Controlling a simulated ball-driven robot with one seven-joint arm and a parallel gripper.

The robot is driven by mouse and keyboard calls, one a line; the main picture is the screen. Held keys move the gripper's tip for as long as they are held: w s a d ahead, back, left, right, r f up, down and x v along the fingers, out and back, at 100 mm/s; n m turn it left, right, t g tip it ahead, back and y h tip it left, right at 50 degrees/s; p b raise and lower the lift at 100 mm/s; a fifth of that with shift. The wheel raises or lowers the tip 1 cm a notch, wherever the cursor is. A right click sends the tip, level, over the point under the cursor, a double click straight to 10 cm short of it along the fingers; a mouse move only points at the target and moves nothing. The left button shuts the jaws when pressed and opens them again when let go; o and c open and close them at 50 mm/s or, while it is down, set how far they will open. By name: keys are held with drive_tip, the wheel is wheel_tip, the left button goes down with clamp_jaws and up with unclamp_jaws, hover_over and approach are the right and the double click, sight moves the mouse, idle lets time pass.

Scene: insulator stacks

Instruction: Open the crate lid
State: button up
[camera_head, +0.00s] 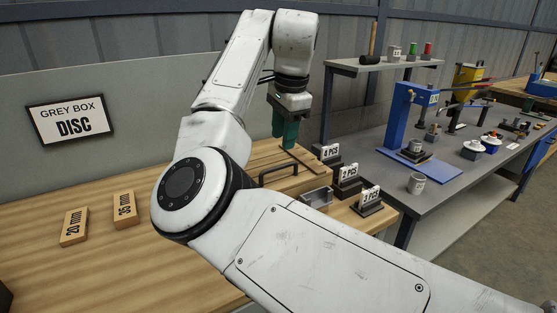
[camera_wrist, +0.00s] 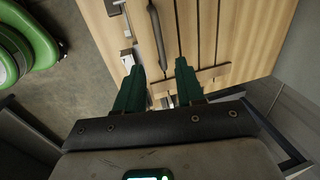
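In the wrist view the planked lid (camera_wrist: 225,25) and the handle (camera_wrist: 155,25) lie beyond my fingertips. My gripper (camera_head: 284,140) points down above the lid's right part, behind the handle in the head view. In the wrist view its green fingers (camera_wrist: 160,75) are apart with nothing held between them. Contact with the lid cannot be told.
A small grey box (camera_head: 317,197) and signs reading 4, 2 and 3 PCS (camera_head: 347,171) stand right of the lid. Wooden 20 mm (camera_head: 74,227) and 35 mm (camera_head: 124,209) blocks lie left. A grey bench (camera_head: 450,170) with a blue press stands right.

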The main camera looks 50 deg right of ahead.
sight(280, 166)
drive_tip(key=f, duration=0.2)
drive_tip(key=w+f, duration=0.1)
drive_tip(key=f, duration=0.4)
drive_tip(key=shift+w+d+f, duration=0.2)
drive_tip(key=shift+d+f, duration=0.05)
drive_tip(key=shift+f, duration=0.05)
clamp_jaws()
idle(0.4)
